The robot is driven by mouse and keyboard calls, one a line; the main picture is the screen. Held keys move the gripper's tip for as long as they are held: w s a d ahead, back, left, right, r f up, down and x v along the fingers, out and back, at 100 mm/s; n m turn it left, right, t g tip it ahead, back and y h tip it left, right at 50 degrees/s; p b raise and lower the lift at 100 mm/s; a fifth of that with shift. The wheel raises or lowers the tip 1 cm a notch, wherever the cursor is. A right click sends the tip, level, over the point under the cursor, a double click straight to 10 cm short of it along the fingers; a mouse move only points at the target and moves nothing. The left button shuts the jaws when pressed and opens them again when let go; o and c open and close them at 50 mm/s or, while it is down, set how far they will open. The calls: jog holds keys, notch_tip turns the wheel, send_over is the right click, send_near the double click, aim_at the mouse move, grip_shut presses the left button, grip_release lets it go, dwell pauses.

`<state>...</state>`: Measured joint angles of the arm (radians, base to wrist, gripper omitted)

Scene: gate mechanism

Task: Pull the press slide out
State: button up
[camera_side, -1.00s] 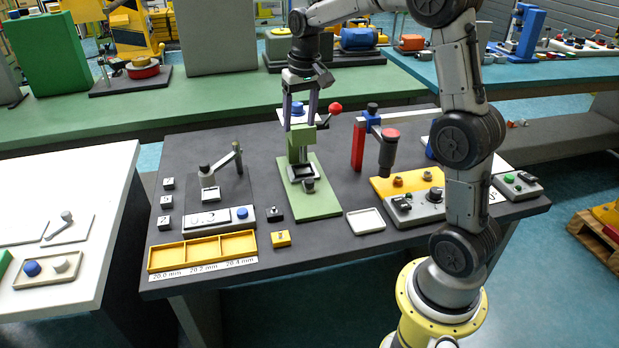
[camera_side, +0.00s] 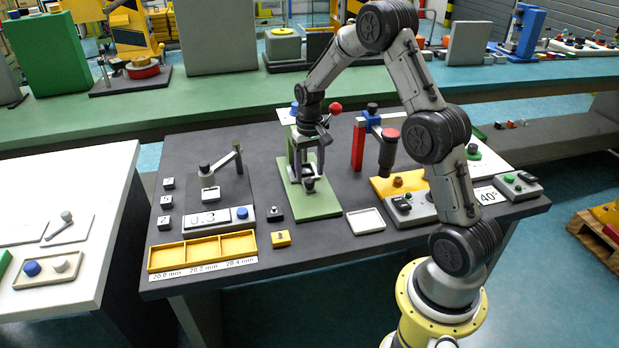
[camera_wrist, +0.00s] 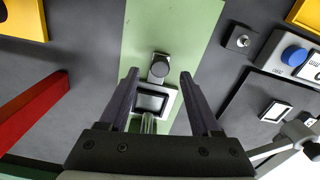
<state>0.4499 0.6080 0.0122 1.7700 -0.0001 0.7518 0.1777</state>
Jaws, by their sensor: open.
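The press stands on a green base plate (camera_side: 318,208) in the middle of the dark table. Its slide (camera_wrist: 152,103) is a grey frame with a dark recess, and a round grey knob (camera_wrist: 160,68) sits at its front end. In the side view the knob (camera_side: 309,185) shows just below my fingers. My gripper (camera_side: 309,170) points down over the slide, open and empty. In the wrist view my gripper's fingers (camera_wrist: 159,76) lie either side of the knob and frame; contact cannot be told. My gripper hides much of the press column.
A red-handled lever (camera_side: 335,107) rises close behind my gripper. A red post (camera_side: 358,145) and a dark cylinder (camera_side: 388,155) stand to the right. The plate's front part is clear.

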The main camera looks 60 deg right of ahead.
aim_at(310, 181)
jog(key=shift+f, duration=1.55)
grip_shut()
jog(key=shift+r, duration=0.1)
